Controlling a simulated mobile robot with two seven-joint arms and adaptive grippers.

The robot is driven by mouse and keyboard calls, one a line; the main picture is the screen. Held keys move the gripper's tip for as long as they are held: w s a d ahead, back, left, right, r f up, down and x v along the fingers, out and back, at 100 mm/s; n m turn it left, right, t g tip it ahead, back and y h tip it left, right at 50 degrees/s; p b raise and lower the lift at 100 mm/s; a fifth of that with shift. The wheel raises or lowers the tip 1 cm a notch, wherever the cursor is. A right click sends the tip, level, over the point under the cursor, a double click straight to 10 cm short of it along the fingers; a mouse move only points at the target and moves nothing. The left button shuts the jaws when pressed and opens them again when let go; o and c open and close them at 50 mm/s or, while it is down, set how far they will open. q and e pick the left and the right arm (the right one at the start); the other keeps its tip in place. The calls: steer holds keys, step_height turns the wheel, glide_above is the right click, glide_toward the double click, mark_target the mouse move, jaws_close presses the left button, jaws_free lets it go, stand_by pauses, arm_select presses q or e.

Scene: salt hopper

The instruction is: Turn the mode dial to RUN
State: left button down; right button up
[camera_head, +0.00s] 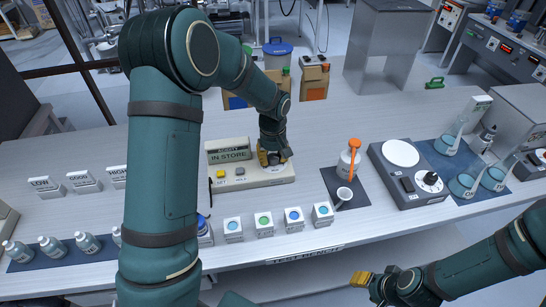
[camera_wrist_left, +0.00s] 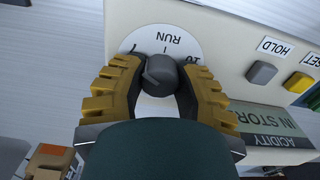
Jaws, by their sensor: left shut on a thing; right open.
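The cream instrument box (camera_head: 253,181) stands on the bench with a sign reading ACIDITY IN STORE (camera_head: 229,152). My left gripper (camera_head: 270,158) is over the right end of the box. In the left wrist view its yellow fingers are closed around the dark grey knob of the mode dial (camera_wrist_left: 161,73). The white dial plate (camera_wrist_left: 148,39) shows the word RUN and a tick mark beyond the knob. A mark on the knob points toward the left finger, off the RUN tick. My right gripper (camera_head: 375,284) is open and empty, low at the front, away from the box.
A grey HOLD button (camera_wrist_left: 261,74) and a yellow button (camera_wrist_left: 297,82) sit beside the dial. Several small white boxes stand in front of the instrument. A bottle with an orange top (camera_head: 348,160) and a scale (camera_head: 400,153) stand to the right.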

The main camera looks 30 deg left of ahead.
mark_target(273, 157)
arm_select(q)
steer(key=shift+m, duration=0.3)
steer(key=m, duration=0.5)
steer(key=m+p, duration=0.1)
steer(key=m, duration=0.5)
stand_by(0.4)
steer(key=c, duration=0.6)
jaws_free()
step_height(273, 157, up, 12)
stand_by(0.7)
